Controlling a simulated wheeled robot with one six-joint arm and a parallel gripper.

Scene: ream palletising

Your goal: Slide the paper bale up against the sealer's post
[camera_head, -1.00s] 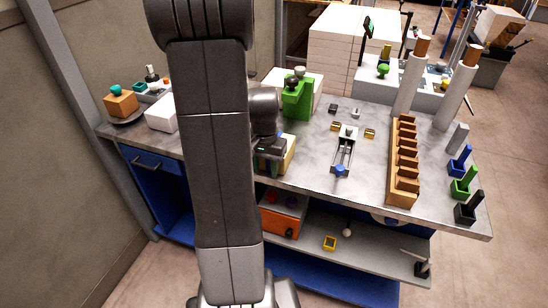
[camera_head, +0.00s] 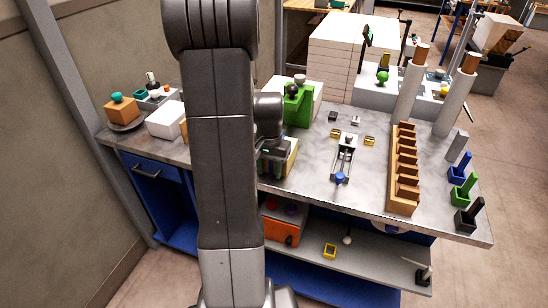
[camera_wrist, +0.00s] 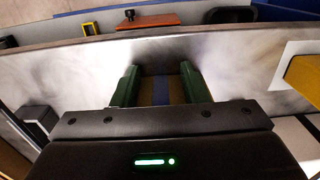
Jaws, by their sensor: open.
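A tan block with a blue band, which looks like the paper bale (camera_wrist: 161,90), lies on the grey worktop between my gripper's fingers in the wrist view. In the head view its pale side (camera_head: 291,160) shows beside my gripper (camera_head: 273,160), and the rest is hidden. My gripper (camera_wrist: 158,88) is open, with a dark green finger on each side of the block; whether they touch it is unclear. A green upright device (camera_head: 298,104) stands behind the gripper by a white box. I cannot tell whether it is the sealer or which part is its post.
A small clamp-like fixture (camera_head: 343,158) stands right of my gripper, then a long brown slotted rack (camera_head: 403,170). A white block with an orange end (camera_head: 165,120) lies left of my arm. The worktop's front edge (camera_head: 330,205) is close. Bare worktop lies between gripper and fixture.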

